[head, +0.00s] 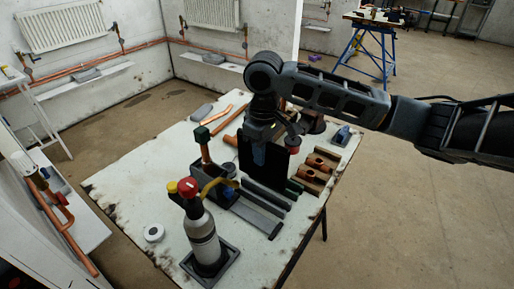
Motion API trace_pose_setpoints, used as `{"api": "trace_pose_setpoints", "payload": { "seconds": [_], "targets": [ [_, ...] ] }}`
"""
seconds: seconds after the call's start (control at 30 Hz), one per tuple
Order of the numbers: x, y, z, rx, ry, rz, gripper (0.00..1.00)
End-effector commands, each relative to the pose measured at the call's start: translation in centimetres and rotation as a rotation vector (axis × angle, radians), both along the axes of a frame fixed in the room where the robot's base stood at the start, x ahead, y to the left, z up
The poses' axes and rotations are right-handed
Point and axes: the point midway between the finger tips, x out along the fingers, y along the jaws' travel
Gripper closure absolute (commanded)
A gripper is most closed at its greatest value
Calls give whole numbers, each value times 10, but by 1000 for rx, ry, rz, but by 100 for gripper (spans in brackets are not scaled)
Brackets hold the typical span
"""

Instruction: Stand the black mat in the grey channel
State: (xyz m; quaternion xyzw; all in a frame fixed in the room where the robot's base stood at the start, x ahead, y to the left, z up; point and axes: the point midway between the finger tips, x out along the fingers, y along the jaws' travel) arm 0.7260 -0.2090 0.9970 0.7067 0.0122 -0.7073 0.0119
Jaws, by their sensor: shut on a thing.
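The black mat (278,167) hangs upright from my gripper (259,151), a thin dark sheet over the middle of the white table. My gripper is shut on it; the fingers are small and partly lost against the dark mat. Long grey pieces lie side by side just in front of the mat: a dark grey strip (266,194) and a lighter grey one (258,218). I cannot tell for sure which of them forms the grey channel. The mat's lower edge is close behind the dark strip; whether it touches anything is unclear.
A grey bottle with a red top (203,238) stands in a dark tray at the front. A dark box (208,184) with tools is left of the mat. Copper fittings (313,175) lie on the right, copper pipes (221,115) behind.

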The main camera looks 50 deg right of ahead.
Motion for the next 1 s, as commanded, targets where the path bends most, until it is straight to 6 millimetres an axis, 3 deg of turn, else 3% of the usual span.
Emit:
{"api": "trace_pose_setpoints", "payload": {
  "seconds": [0.57, 1.0],
  "targets": [
    [0, 0, -49, -2, 0, 1, 100],
    [-2, 0, -50, 2, 0, -1, 100]
  ]
}}
